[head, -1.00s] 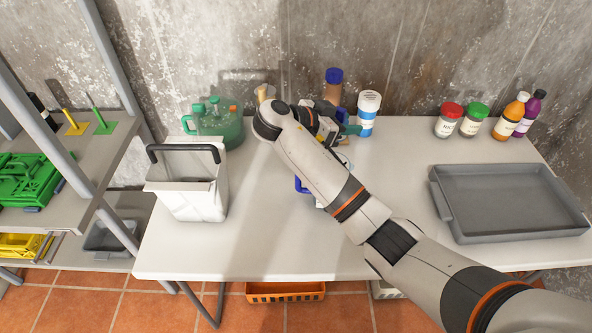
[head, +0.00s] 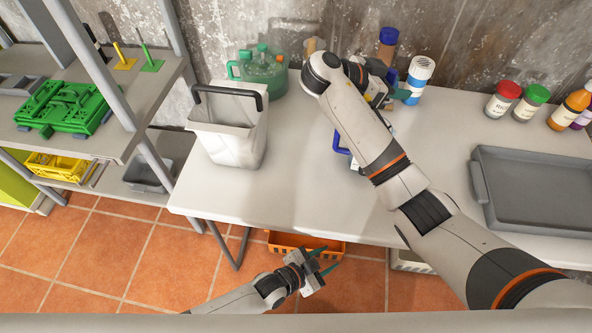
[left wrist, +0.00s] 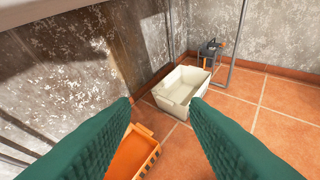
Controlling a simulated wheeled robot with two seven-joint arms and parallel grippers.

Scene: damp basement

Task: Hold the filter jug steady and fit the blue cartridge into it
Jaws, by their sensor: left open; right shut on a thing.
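The filter jug (head: 340,141) stands on the white table, its blue part showing left of my right forearm; the arm hides most of it. My right gripper (head: 401,94) is over the back of the table, beyond the jug. It is shut on what seems to be the blue cartridge (head: 392,75), of which only a blue patch shows past the gripper. My left gripper (head: 328,260) is open and empty, low in front of the table and far from the jug. Its two green fingers stand apart in the left wrist view (left wrist: 160,110).
A blue-and-white bottle (head: 419,72) and a brown, blue-capped bottle (head: 387,52) stand close by my right gripper. A white bin (head: 228,145) and green can (head: 262,75) are left, a grey tray (head: 540,205) right. An orange crate (head: 300,243) lies below the table.

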